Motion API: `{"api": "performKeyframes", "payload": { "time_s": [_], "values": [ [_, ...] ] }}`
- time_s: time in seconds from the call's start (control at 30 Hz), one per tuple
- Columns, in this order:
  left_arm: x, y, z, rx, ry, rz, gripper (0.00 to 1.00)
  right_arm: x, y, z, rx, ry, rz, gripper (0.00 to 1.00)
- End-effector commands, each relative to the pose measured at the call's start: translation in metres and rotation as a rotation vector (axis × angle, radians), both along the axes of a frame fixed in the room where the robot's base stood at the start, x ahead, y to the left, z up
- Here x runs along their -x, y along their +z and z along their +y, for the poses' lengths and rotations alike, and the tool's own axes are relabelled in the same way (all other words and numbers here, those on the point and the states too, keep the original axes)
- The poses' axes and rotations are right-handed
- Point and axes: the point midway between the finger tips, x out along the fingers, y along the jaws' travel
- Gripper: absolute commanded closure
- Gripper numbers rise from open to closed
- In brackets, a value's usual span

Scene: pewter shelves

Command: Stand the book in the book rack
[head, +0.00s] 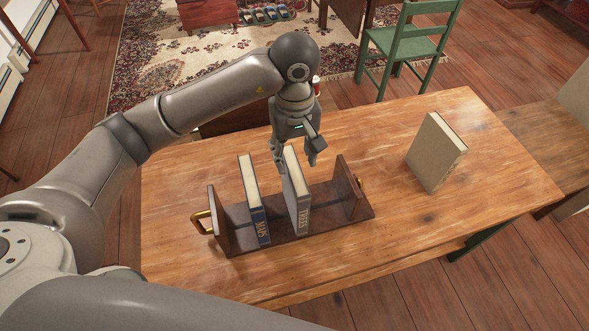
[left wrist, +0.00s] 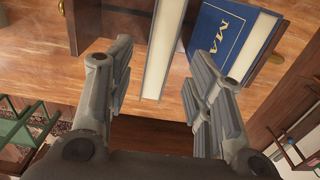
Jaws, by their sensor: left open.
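The dark wooden book rack (head: 335,212) stands on the table, with upright end walls and a brass handle at its left. A grey book marked TREES (head: 299,200) stands upright in it, right of a blue book marked MAPS (head: 258,220), which also shows in the left wrist view (left wrist: 222,38). My left gripper (head: 297,152) is open at the far top end of the TREES book. In the left wrist view its pale page edge (left wrist: 165,45) lies between my spread fingers (left wrist: 162,58); I cannot tell whether they touch it. My right gripper is not in view.
A beige book (head: 435,155) stands alone on the right part of the wooden table (head: 400,225), clear of the rack. A green chair (head: 410,45) is behind the table, and a wooden bench (head: 545,145) at its right. Bare tabletop lies between rack and beige book.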

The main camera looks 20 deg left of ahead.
Motion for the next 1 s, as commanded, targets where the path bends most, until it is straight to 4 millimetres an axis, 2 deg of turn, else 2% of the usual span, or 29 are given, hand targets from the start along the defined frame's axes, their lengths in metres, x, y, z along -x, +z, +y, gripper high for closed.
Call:
{"api": "performKeyframes", "payload": {
  "time_s": [0.1, 0.3, 1.0],
  "values": [
    [-0.001, 0.015, 0.000, 0.001, -0.001, -0.004, 0.52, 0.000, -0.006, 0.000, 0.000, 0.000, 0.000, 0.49],
    [0.000, 0.026, 0.000, 0.000, 0.000, -0.001, 0.52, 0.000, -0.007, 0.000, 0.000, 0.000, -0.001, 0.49],
    [0.000, 0.027, 0.000, 0.000, 0.000, 0.000, 0.52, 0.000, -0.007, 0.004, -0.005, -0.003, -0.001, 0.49]
  ]
}}
